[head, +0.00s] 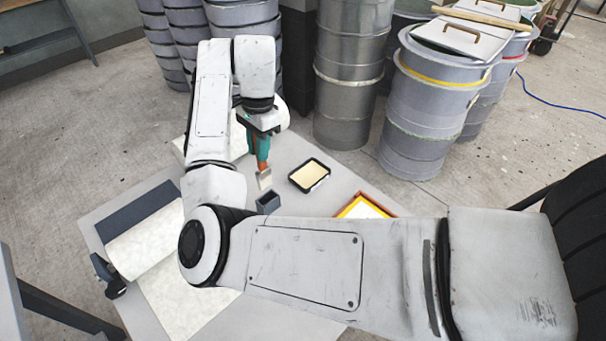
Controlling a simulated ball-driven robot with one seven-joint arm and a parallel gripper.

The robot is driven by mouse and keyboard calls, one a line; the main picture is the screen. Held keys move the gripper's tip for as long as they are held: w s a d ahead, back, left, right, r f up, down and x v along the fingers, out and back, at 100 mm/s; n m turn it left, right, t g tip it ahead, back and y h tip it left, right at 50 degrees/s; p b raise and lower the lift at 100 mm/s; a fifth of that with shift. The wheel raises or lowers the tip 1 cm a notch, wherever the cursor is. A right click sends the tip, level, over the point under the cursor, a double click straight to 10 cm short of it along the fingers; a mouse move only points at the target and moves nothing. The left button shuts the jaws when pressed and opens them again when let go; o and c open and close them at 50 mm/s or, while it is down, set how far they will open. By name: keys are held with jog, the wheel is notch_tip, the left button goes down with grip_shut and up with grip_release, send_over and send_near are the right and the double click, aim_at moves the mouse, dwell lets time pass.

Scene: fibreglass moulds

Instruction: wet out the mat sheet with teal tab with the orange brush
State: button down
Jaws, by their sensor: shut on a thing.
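My gripper (261,156), with teal fingers, points down over the grey table and is shut on the orange brush (262,170). The brush hangs with its pale bristle end down, left of a black tray of cream liquid (309,175). Its tip appears just above a small dark blue-grey box (268,204); I cannot tell the height between them. White mat sheets show at the left (148,238), at the front (185,305) and partly behind my arm (240,140). My arm hides parts of them. I cannot make out a teal tab on any sheet.
A yellow and orange tray (362,207) is partly hidden by my arm. A dark blue panel (140,212) lies under the left sheet. Metal drums (435,95) and stacked buckets (178,35) stand behind the table (330,195). A black clamp (108,275) is at the left edge.

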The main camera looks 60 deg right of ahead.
jog(key=s+d+f+t+h+p, duration=0.1)
jog(key=s+d+h+p, duration=0.15)
jog(key=d, duration=0.35)
jog(key=s+d+f+h+p, duration=0.1)
jog(key=s+d+f+p, duration=0.15)
jog(key=d, duration=0.35)
jog(key=shift+s+f+b, duration=0.2)
jog(key=shift+f+b, duration=1.05)
jog(key=shift+f, duration=0.05)
jog(key=shift+s+f+b, duration=0.15)
jog(key=shift+f+b, duration=1.1)
jog(key=shift+f, duration=0.6)
dwell(0.3)
jog(key=shift+r, duration=0.15)
jog(key=d+p+v, duration=0.1)
jog(key=p+v, duration=0.3)
jog(key=v, duration=0.2)
jog(key=shift+w+r+p, duration=0.35)
jog(key=shift+r+p, duration=0.05)
jog(key=shift+r, duration=0.1)
dwell(0.8)
